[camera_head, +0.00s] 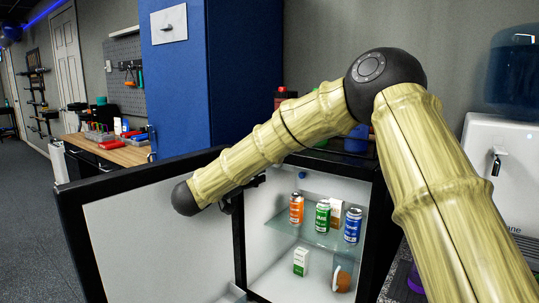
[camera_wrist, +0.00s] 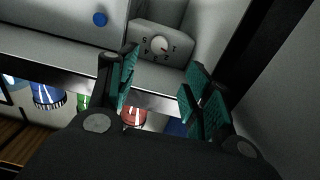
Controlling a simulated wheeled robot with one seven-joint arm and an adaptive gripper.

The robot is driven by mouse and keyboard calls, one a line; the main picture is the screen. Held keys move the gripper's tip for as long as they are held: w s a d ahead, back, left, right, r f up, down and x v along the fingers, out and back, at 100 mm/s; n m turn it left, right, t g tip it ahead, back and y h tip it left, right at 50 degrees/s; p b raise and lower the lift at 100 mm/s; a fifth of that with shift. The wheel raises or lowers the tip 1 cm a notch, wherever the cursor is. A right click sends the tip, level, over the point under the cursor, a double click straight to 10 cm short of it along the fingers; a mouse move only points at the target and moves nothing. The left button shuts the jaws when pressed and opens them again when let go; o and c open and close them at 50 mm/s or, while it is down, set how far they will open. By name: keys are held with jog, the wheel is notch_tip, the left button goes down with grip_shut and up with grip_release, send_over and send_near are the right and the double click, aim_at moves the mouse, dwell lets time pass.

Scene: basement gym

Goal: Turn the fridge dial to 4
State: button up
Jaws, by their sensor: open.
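The fridge dial (camera_wrist: 159,45) is a small white round knob on a grey box on the fridge's inner wall, in the wrist view. The fingers look apart from the knob. In the head view my arm reaches to the open black fridge (camera_head: 375,215) and hides the dial and most of my gripper.
The fridge door (camera_head: 150,235) stands open to the left. On the glass shelf are an orange can (camera_head: 296,208), a green can (camera_head: 322,215) and a blue can (camera_head: 352,225). A small white-green box (camera_head: 300,262) stands below. A blue round piece (camera_wrist: 99,19) is on the inner wall.

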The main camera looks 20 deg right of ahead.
jog(key=w+d+n+t+y+p, duration=0.1)
jog(key=w+d+n+p, duration=0.2)
jog(key=w+d+p, duration=0.3)
jog(key=d+p, duration=0.2)
jog(key=d, duration=0.1)
jog(key=shift+w, duration=0.15)
dwell(0.6)
jog(key=shift+d, duration=0.1)
jog(key=shift+f, duration=0.1)
jog(key=c, duration=1)
